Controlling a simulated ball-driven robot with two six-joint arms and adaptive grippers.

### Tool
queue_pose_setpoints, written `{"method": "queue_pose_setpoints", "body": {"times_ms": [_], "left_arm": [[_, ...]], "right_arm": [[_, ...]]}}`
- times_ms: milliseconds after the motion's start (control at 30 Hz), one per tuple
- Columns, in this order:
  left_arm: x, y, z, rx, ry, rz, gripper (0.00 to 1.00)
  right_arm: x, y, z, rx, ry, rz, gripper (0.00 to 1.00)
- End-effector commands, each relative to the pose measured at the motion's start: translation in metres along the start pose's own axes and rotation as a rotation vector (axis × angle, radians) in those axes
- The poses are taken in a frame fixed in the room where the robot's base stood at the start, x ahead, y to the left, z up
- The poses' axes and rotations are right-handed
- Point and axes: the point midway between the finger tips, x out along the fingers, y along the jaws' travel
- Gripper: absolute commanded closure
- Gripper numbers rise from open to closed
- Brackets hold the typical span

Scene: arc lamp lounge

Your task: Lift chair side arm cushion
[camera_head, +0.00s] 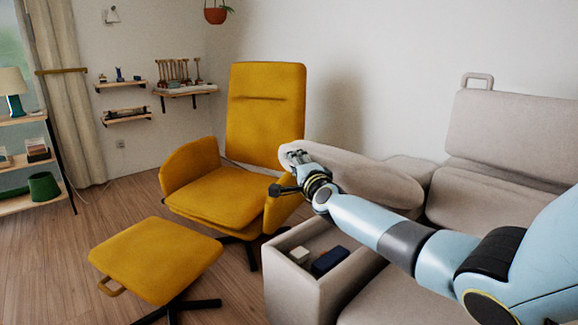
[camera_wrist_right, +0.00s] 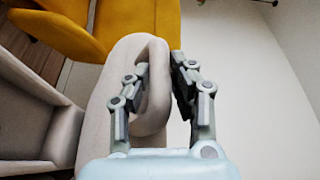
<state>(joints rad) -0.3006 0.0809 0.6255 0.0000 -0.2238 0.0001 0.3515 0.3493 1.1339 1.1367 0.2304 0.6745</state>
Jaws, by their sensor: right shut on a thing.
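The side arm cushion (camera_head: 362,178) is a long, rounded grey-beige pad. It is tilted up above the sofa's open arm box (camera_head: 283,278), with its left end raised. My right gripper (camera_head: 296,158) is shut on the cushion's raised end. In the right wrist view the cushion (camera_wrist_right: 123,70) lies between the two fingers of my right gripper (camera_wrist_right: 164,80). The open arm box holds a small white thing (camera_head: 299,254) and a dark blue box-like thing (camera_head: 330,261). My left gripper is not in view.
A yellow armchair (camera_head: 265,115) stands just left of the arm box, with a yellow footstool (camera_head: 155,258) before it. The sofa back (camera_head: 512,135) stands at the right. A shelf unit (camera_head: 30,160) is at the far left. Wooden floor (camera_head: 50,255) is free at lower left.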

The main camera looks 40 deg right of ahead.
Motion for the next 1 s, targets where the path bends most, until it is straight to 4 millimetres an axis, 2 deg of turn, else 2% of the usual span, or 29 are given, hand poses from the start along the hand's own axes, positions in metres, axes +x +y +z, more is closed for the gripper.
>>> {"method": "queue_pose_setpoints", "body": {"times_ms": [33,267,500,733,1000], "left_arm": [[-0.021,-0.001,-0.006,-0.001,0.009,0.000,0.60],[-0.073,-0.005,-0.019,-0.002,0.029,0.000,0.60],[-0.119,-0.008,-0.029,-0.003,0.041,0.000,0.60],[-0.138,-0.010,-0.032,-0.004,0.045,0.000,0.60],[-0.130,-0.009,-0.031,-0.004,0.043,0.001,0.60]], "right_arm": [[0.004,-0.024,-0.010,0.015,0.003,0.003,1.00],[0.019,-0.080,-0.048,0.108,0.004,0.043,1.00],[0.041,-0.138,-0.099,0.220,0.005,0.092,1.00],[0.065,-0.185,-0.155,0.331,0.005,0.138,1.00],[0.087,-0.218,-0.206,0.430,0.004,0.182,1.00]]}}
